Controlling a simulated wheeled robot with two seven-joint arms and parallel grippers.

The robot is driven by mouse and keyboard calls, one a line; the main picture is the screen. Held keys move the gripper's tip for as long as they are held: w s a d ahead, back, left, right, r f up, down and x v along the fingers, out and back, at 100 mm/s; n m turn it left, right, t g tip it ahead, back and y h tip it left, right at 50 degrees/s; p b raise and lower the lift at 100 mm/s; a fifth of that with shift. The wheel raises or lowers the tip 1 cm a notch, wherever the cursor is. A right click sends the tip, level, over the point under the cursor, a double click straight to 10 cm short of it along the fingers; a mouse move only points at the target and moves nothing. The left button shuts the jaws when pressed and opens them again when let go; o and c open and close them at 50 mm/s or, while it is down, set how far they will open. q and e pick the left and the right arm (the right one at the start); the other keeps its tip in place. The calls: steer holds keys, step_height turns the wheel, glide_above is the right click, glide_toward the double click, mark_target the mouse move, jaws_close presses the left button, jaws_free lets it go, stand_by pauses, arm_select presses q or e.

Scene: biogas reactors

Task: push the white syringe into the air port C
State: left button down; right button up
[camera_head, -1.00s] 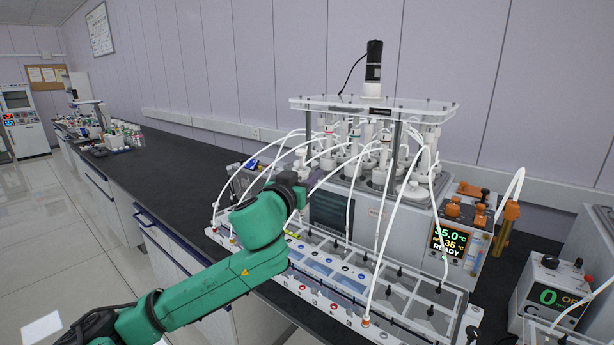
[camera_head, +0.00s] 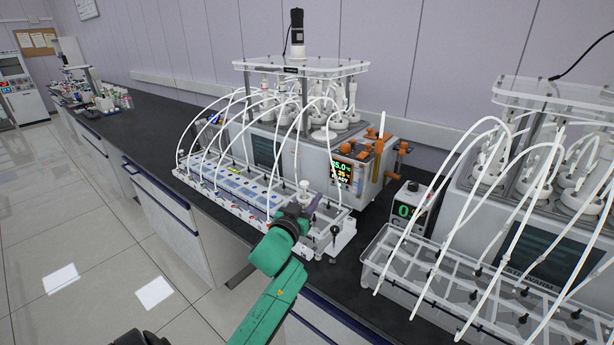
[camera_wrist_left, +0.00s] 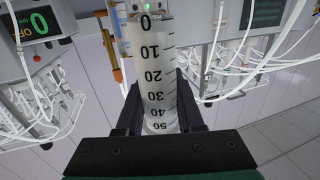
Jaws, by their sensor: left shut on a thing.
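The white syringe (camera_wrist_left: 157,75) fills the middle of the left wrist view. Its clear barrel has black marks from 0 to 50, and the 0 end is at the top of that view. My left gripper (camera_head: 298,210) is shut on the syringe, with a dark finger on each side of the barrel. In the head view a white part of the syringe (camera_head: 304,186) shows just above the gripper, over the right end of the near clear rack (camera_head: 341,236). I cannot make out air port C. My right gripper is out of view.
The reactor unit (camera_head: 262,150) with a clear top plate and white tubes stands behind the rack. A second tubed rack (camera_head: 440,291) is at right.

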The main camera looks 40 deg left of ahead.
arm_select(q)
steer(key=f+b, duration=0.1)
steer(key=f, duration=0.1)
steer(key=f+b, duration=0.2)
steer(key=a+f+b, duration=0.1)
steer(key=f+b, duration=0.1)
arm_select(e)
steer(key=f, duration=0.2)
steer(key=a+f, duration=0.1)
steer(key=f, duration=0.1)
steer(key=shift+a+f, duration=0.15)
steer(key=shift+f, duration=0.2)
arm_select(q)
steer(key=shift+d, duration=0.15)
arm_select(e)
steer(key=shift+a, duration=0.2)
arm_select(q)
steer(key=shift+f, duration=0.3)
steer(key=shift+f+b, duration=0.5)
steer(key=shift+f, duration=0.2)
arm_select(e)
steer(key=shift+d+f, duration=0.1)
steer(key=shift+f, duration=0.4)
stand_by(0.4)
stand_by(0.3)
